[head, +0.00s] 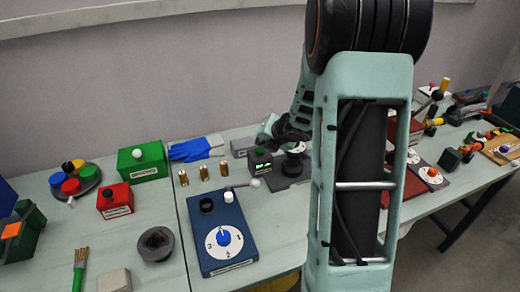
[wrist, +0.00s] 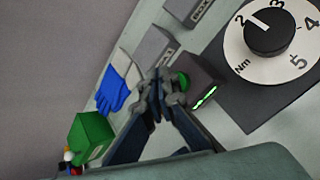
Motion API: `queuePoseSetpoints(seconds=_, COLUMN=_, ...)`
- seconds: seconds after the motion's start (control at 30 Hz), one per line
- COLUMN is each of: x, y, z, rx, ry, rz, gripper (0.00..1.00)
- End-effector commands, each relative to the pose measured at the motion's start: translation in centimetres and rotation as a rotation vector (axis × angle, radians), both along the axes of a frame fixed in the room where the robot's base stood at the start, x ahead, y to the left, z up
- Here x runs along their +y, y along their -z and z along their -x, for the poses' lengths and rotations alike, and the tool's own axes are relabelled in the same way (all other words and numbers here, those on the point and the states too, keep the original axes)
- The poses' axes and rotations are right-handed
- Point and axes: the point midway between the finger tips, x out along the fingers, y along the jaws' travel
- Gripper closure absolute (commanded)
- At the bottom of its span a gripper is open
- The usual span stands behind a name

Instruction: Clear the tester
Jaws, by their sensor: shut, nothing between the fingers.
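The tester shows in the wrist view as a dark plate (wrist: 262,100) with a white dial marked in Nm and a black knob (wrist: 268,30). Beside it stands a small dark box with a lit green display (wrist: 205,98) and a green button (wrist: 184,80) on top. In the head view, this box (head: 262,167) stands left of the dark plate (head: 287,182), partly under my arm. My gripper (wrist: 160,86) is shut and empty, its fingertips close to the green button in the wrist view; I cannot tell whether they touch. My gripper (head: 272,127) is partly hidden in the head view.
A blue glove (head: 190,151) and a grey box (head: 242,147) lie behind. Several brass fittings (head: 204,172) and a blue dial box (head: 222,245) stand to the left, with green (head: 141,164) and red (head: 115,202) boxes further left. My arm hides the bench's middle.

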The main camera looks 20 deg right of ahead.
Motion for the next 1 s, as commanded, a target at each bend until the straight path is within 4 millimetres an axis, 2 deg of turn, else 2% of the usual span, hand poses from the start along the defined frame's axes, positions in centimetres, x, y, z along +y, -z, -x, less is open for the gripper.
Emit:
queuePoseSetpoints(seconds=0.53, x=0.0, y=-5.0, z=0.0, rx=-0.001, ry=0.000, rz=0.001, gripper=1.00)
queuePoseSetpoints(seconds=1.0, x=0.0, y=-5.0, z=0.0, rx=0.000, ry=0.000, rz=0.000, gripper=1.00)
